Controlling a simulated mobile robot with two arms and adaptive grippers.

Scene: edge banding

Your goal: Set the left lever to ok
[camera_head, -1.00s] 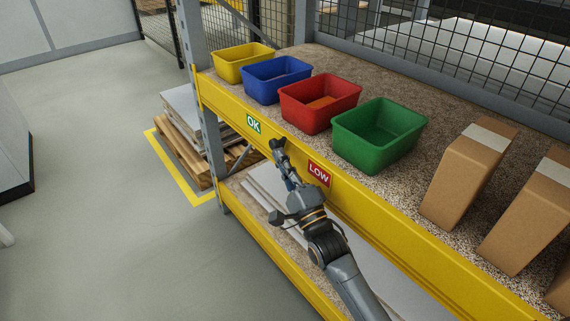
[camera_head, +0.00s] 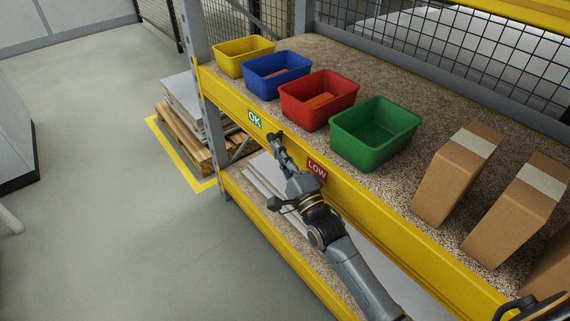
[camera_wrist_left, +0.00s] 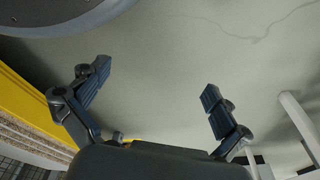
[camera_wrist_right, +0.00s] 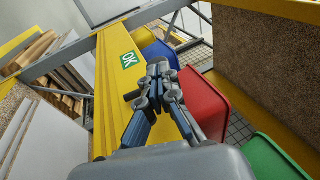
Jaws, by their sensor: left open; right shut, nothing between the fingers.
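A green OK sign (camera_head: 254,120) is on the front of the yellow shelf beam (camera_head: 227,98), and a red LOW sign (camera_head: 317,169) is farther right along it. My right gripper (camera_head: 274,136) is shut and empty at the beam, just right of the OK sign. In the right wrist view its closed fingers (camera_wrist_right: 161,74) are beside the OK sign (camera_wrist_right: 129,59); I cannot tell if they touch the beam. My left gripper (camera_wrist_left: 152,84) is open and empty above the floor, outside the head view.
Yellow (camera_head: 244,58), blue (camera_head: 277,75), red (camera_head: 318,99) and green (camera_head: 374,133) bins stand on the shelf above the beam. Cardboard boxes (camera_head: 452,178) stand to the right. White boards lie on the lower shelf. The floor (camera_head: 100,200) at left is clear.

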